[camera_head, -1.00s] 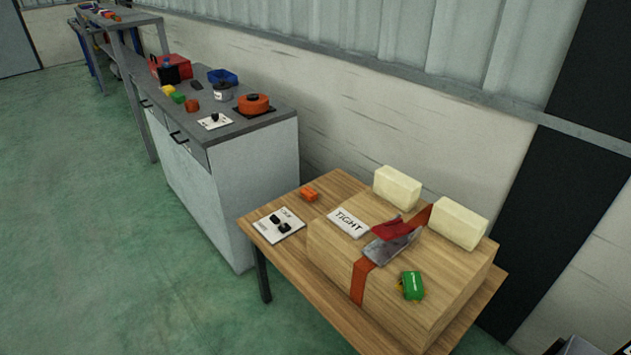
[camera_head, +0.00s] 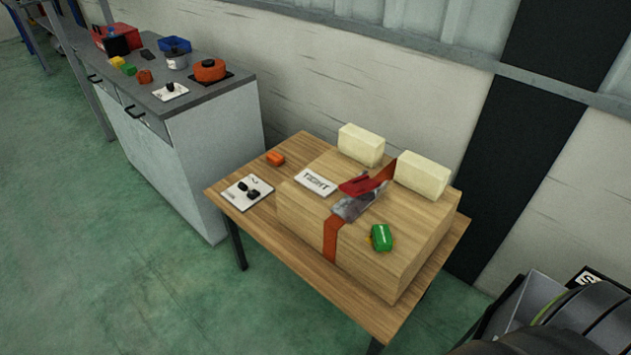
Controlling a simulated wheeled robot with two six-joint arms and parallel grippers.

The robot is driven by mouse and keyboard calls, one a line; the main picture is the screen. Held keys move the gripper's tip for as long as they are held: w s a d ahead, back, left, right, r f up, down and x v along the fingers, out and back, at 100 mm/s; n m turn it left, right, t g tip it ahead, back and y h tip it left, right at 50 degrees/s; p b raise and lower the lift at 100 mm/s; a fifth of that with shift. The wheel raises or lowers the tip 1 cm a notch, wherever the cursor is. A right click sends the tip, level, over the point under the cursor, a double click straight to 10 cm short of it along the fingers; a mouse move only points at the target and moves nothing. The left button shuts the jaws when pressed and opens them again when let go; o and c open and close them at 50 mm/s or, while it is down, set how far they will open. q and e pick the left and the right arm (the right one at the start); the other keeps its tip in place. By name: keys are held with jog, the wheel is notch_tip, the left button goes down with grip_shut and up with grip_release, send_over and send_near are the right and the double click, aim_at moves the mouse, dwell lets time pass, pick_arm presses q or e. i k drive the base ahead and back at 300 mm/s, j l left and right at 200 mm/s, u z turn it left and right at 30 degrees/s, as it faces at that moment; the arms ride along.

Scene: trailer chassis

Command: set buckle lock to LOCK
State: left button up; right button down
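An orange strap (camera_head: 331,237) runs over a wooden block (camera_head: 301,206) on the wooden table (camera_head: 217,195). A grey metal buckle (camera_head: 350,209) with a red lever (camera_head: 361,186) sits on the strap, the lever tilted over the metal part. A green block-like piece (camera_head: 382,237) with small unreadable white lettering sits on the block right of the strap. A white card (camera_head: 316,182) reading "TIGHT" lies left of the buckle. I cannot read any LOCK marking or tell the lock's setting. Neither gripper is in view.
A white plate with black knobs (camera_head: 246,191) and an orange piece (camera_head: 275,158) lie on the table's left part. Two cream blocks (camera_head: 361,145) stand at the back. A grey cabinet (camera_head: 222,140) stands left, with green floor (camera_head: 110,280) clear in front.

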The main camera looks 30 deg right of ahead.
aim_at(242, 187)
jog(key=i+j, duration=0.7)
jog(key=j, duration=0.15)
jog(key=i+j, duration=0.7)
jog(key=j+z, duration=0.05)
jog(key=j, duration=0.05)
